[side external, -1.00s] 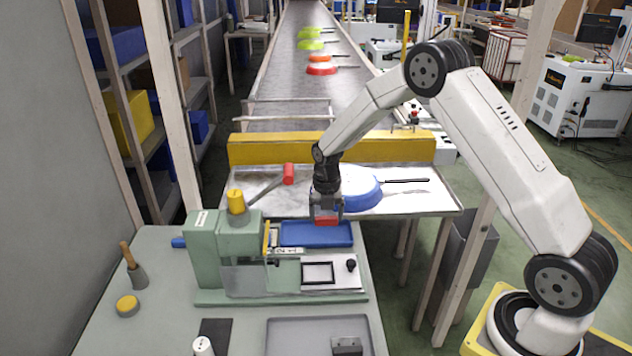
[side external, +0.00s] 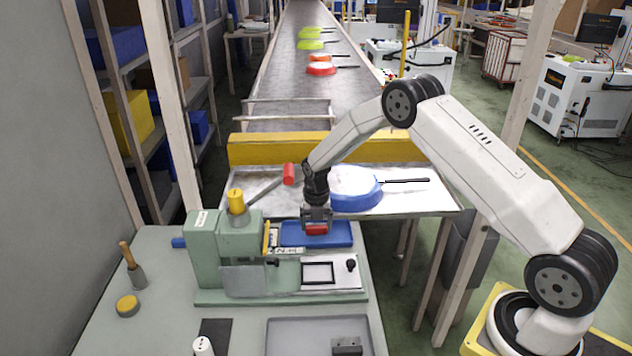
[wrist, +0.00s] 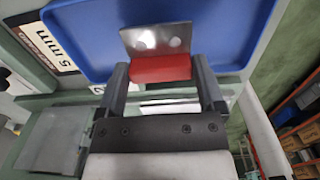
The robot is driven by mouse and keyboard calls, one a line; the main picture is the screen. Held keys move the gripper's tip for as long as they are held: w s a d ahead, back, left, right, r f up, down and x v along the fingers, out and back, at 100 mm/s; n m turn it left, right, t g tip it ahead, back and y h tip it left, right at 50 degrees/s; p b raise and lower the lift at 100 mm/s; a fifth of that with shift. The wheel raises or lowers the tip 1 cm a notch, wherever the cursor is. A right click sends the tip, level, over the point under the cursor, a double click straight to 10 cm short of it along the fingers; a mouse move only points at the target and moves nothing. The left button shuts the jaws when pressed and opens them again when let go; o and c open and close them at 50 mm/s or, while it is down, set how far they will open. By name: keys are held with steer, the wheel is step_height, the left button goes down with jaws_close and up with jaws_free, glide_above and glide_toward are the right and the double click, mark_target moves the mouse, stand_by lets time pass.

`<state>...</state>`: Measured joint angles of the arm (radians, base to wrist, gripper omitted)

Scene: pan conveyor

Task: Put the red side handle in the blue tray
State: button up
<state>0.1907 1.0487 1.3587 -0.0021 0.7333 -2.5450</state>
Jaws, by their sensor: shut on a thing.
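The red side handle (wrist: 160,69) is held between the fingers of my gripper (wrist: 162,80), with its grey metal plate with two holes pointing away from the gripper in the wrist view. In the side view the handle (side external: 316,230) is a small red block under my gripper (side external: 317,222). The blue tray (side external: 343,236) lies at the back of the green bench, behind the machine. In the wrist view the blue tray (wrist: 90,40) lies behind the handle. I cannot tell whether the handle touches the tray floor.
A green machine (side external: 228,250) with a yellow-topped post stands left of the tray. A grey tray (side external: 280,338) lies at the front.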

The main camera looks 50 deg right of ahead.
mark_target(316, 225)
steer(key=shift+f, duration=1.1)
steer(key=shift+f, duration=0.15)
steer(key=o, duration=1.1)
step_height(316, 225, up, 12)
steer(key=shift+r, duration=0.2)
